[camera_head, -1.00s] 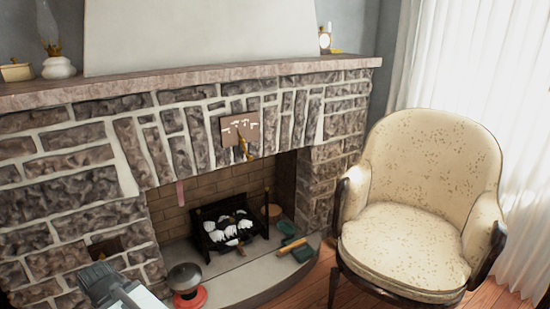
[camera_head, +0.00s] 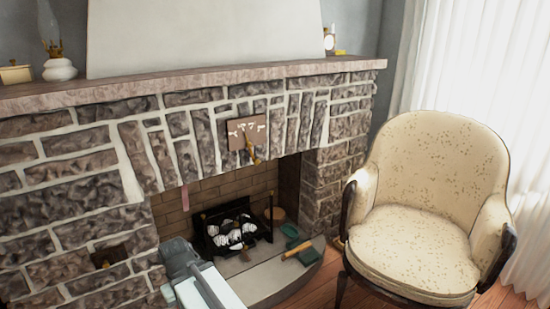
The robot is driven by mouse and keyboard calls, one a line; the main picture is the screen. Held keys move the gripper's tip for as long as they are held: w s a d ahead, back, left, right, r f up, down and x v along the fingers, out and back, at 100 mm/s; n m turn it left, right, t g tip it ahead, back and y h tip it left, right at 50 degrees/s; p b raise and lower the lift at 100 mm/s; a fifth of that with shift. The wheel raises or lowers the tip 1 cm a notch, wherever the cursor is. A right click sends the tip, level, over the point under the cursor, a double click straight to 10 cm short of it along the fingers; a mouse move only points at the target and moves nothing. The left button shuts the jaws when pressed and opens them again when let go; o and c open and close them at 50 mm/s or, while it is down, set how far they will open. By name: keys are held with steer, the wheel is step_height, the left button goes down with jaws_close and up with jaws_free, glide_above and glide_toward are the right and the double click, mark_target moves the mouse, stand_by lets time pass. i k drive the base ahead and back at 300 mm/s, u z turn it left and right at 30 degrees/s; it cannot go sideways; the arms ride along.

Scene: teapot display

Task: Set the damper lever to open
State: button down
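The damper lever (camera_head: 252,152) is a brass handle on a brown plate (camera_head: 236,126) with pale markings, fixed to the stone front above the firebox. It points down and slightly right; the markings are too small to read. My gripper (camera_head: 176,250) is grey, at the lower left in front of the fireplace, below and left of the lever and apart from it. Its fingers are not clear, so I cannot tell whether it is open or shut.
The firebox holds a black grate (camera_head: 230,232) with white lumps. A green-headed tool with a wooden handle (camera_head: 300,250) lies on the hearth (camera_head: 285,283). A cream armchair (camera_head: 415,240) stands at the right. The mantel (camera_head: 200,76) juts out above the plate.

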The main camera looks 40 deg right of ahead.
mark_target(256, 162)
steer(key=z, duration=0.1)
steer(key=i, duration=1)
steer(key=u, duration=0.05)
